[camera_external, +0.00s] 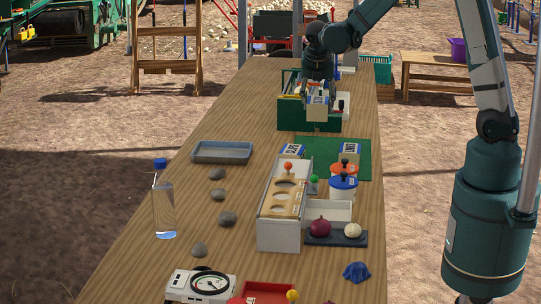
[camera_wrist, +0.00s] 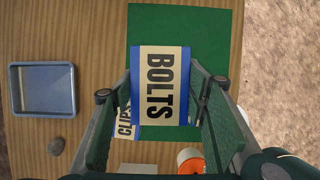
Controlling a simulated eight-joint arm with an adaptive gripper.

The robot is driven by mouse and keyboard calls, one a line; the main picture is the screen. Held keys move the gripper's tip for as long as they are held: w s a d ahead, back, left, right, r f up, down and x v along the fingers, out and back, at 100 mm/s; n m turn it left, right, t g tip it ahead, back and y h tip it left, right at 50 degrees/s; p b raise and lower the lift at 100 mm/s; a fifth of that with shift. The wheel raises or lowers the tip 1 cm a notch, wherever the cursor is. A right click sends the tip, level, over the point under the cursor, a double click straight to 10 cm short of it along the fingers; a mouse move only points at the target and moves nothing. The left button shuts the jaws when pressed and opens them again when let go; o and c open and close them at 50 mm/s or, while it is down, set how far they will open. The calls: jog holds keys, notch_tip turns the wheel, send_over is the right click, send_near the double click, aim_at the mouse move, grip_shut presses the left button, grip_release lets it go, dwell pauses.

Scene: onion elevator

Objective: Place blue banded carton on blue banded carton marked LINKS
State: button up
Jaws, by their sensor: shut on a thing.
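My gripper (camera_external: 317,85) is shut on a cream carton with blue bands (camera_external: 317,108), held up in front of the green crate. In the wrist view this carton reads BOLTS (camera_wrist: 160,85) and sits between my fingers (camera_wrist: 160,95). On the green mat (camera_wrist: 185,25) a blue banded carton reading CLIPS (camera_wrist: 124,122) is partly covered by the held carton and a finger. The external view shows that carton at the mat's left (camera_external: 292,151) and another blue banded carton (camera_external: 349,152) at its right. The right one's lettering is too small to read; in the wrist view my right finger mostly hides it.
The green crate (camera_external: 309,126) stands behind the mat. A grey tray (camera_external: 222,152) lies left of the mat. Tubs with orange (camera_external: 344,168) and blue lids (camera_external: 343,182) stand at the mat's front right, near the white box with round holes (camera_external: 280,234).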

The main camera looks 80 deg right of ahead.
jog(key=r+p, duration=0.1)
jog(key=r, duration=0.1)
send_over(350, 148)
jog(key=shift+f, duration=0.2)
jog(key=shift+f, duration=0.1)
jog(key=shift+f, duration=2.8)
jog(key=shift+f+b, duration=0.5)
jog(key=shift+f, duration=1.6)
jog(key=shift+f, duration=0.15)
jog(key=o, duration=1)
